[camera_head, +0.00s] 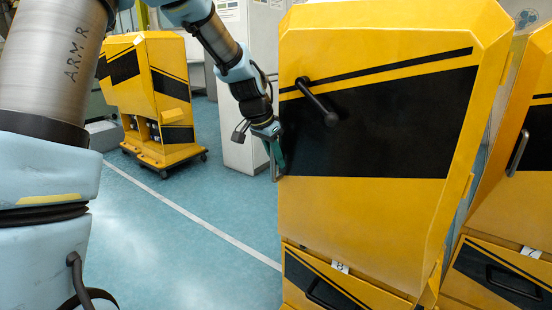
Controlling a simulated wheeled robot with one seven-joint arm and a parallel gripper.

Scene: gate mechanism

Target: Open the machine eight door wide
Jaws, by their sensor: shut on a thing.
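The machine eight door (370,210) is a large yellow panel with a black band and stripe, filling the middle right of the head view. Below it is a label reading 8 (339,267). A black lever (318,103) with a round knob sticks out from its upper left. My gripper (275,152) is at the door's left edge, below the lever, shut on a slim upright metal handle (274,170). The fingertips are small and partly hidden against the door edge. I cannot tell from this view how far the door stands open.
A machine labelled 7 (535,180) stands close on the right, with its own upright handle (517,153). A drawer front (330,290) is below the door. Another yellow machine on wheels (160,100) stands at the back left. Blue floor (180,250) with a white line is clear on the left.

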